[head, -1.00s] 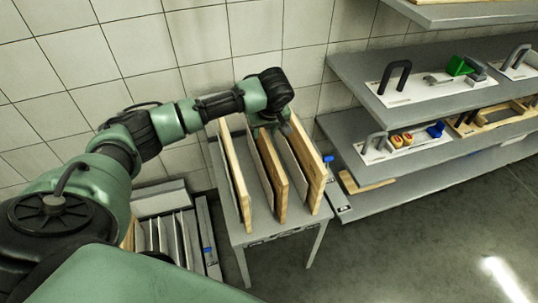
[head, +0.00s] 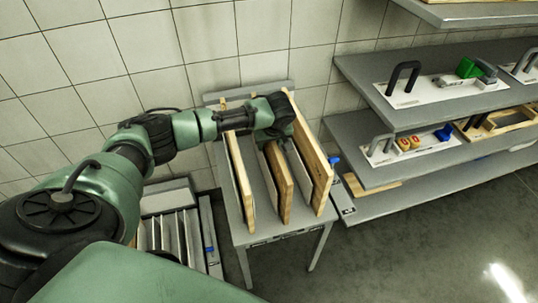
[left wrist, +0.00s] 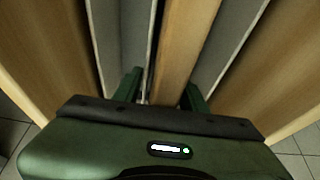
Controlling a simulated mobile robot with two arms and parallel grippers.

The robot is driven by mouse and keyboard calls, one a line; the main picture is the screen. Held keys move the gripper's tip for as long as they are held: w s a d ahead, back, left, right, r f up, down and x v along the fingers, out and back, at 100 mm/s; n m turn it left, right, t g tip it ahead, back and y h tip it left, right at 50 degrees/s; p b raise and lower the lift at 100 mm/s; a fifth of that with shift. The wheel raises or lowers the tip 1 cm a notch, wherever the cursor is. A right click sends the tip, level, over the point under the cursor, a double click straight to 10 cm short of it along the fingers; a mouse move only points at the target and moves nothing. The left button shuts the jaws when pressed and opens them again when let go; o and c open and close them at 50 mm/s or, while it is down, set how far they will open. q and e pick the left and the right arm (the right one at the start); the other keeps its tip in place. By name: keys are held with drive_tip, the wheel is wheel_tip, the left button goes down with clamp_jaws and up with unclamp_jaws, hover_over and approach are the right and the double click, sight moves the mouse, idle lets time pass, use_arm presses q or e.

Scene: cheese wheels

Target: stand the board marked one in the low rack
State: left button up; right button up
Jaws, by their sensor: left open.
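In the head view, my wrist partly hides the far end of this board. A low rack (head: 215,262) with upright slots stands on the floor left of the table, partly hidden by my arm.
A tiled wall (head: 215,60) stands close behind the table. The floor (head: 430,245) at front right is clear.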

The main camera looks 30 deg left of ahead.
use_arm(q)
drive_tip(key=shift+f, duration=0.15)
clamp_jaws()
idle(1.3)
drive_tip(key=shift+w, duration=0.1)
